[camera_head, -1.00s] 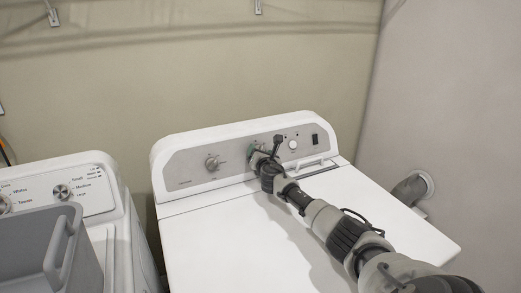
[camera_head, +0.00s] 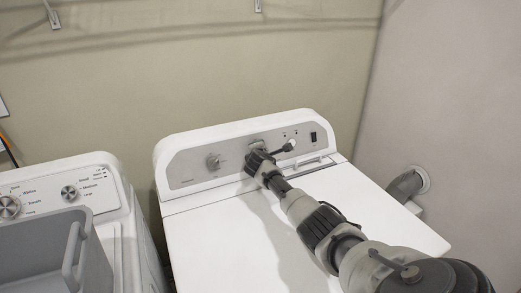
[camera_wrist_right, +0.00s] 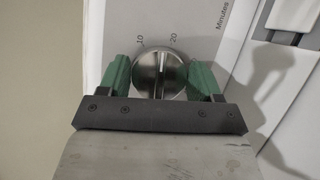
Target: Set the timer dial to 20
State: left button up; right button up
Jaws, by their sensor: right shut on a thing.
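The timer dial (camera_wrist_right: 160,73) is a round metal knob in the right wrist view, with a raised ridge across its face. The ridge stands near upright, its upper end between the printed 10 and 20, seemingly closer to the 20. My right gripper (camera_wrist_right: 160,78) has its green fingers on either side of the dial and is shut on it. In the head view my right gripper (camera_head: 256,147) is at the dryer's panel and mostly hides the dial. My left gripper is not in view.
The white dryer (camera_head: 235,235) carries another knob (camera_head: 214,161) left of my gripper, a pale knob (camera_head: 290,145) and a dark switch (camera_head: 313,138) to the right. A washer (camera_head: 112,203) and grey basket (camera_head: 40,250) stand at left. A wall closes the right side.

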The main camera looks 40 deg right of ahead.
jog(key=shift+m+g+y+p, duration=0.4)
jog(key=shift+m+g+p, duration=0.1)
jog(key=shift+m, duration=1)
jog(key=o, duration=0.9)
jog(key=v, duration=1)
jog(key=shift+s+a+r+p, duration=0.2)
jog(key=shift+s+p, duration=0.05)
jog(key=shift+p, duration=0.15)
